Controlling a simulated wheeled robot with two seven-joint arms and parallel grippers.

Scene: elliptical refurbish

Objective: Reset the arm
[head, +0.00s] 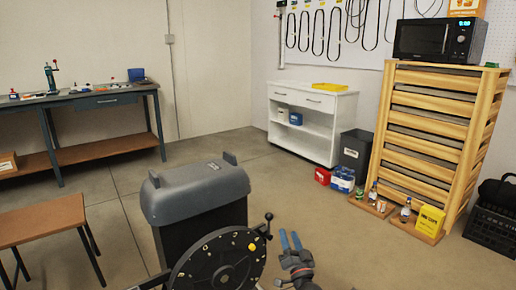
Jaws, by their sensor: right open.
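My right gripper (290,238) is at the bottom centre, with two blue fingers pointing up and away and a gap between them. It is open, and nothing shows between the fingers. My right arm comes in from the bottom edge below it. The gripper is just right of a black round disc (215,268) with a yellow knob and a crank-like handle. I cannot tell whether they touch. My left gripper is not in view.
A dark grey bin-like body (197,190) stands behind the disc. A wooden stool (40,222) is at left, a workbench (80,98) behind it. A white shelf unit (312,122) and a slatted wooden rack (432,130) stand at back right. Floor right of the gripper is clear.

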